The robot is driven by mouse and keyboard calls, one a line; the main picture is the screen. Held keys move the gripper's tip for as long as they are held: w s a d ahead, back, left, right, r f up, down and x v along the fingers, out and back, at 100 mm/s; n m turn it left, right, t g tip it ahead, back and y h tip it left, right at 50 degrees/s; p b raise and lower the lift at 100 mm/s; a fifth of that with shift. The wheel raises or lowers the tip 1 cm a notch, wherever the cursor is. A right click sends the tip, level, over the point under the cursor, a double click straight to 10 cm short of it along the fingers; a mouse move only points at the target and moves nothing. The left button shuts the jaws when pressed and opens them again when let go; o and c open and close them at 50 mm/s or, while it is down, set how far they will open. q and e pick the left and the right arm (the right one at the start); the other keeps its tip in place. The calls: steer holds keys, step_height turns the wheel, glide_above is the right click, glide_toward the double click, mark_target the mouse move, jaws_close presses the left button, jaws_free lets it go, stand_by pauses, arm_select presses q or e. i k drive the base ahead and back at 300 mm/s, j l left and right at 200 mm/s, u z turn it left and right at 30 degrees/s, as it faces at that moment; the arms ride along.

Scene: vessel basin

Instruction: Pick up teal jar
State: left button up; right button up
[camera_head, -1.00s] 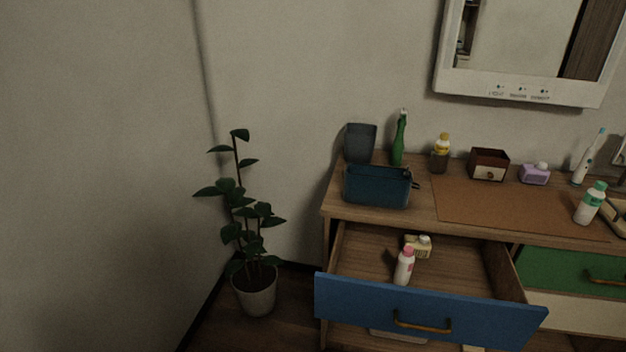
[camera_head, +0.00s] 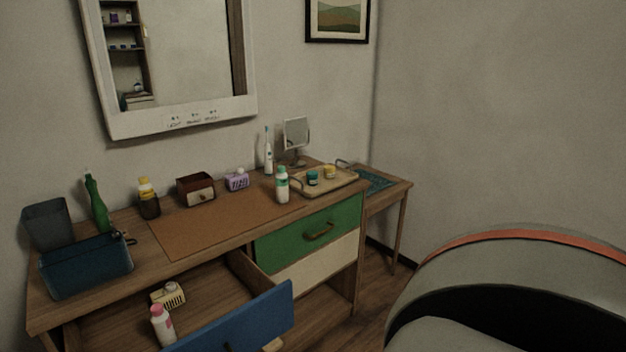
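A small teal jar (camera_head: 312,178) stands on a light wooden tray (camera_head: 340,183) at the right end of the dresser. A yellow jar (camera_head: 329,171) stands on the same tray, just right of the teal jar. A white bottle with a green cap (camera_head: 282,186) stands left of the tray. Neither of my grippers is in view.
The blue-fronted drawer (camera_head: 244,322) is pulled out at the front left, with a pink-capped bottle (camera_head: 162,326) inside. A small mirror (camera_head: 296,136) and a toothbrush (camera_head: 268,152) stand behind the tray. A rounded grey chair (camera_head: 520,262) fills the lower right. The brown mat (camera_head: 215,226) is clear.

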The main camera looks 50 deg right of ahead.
mark_target(312, 176)
steer(key=z, duration=1.7)
steer(key=i+l+u, duration=0.1)
steer(key=i+l, duration=0.3)
steer(key=l, duration=0.2)
steer(key=i+l+u, duration=0.25)
steer(key=l, duration=0.4)
steer(key=i+l+u, duration=0.1)
steer(key=i+l, duration=0.35)
steer(key=l, duration=0.25)
steer(key=i+l+u, duration=0.15)
steer(key=l, duration=0.2)
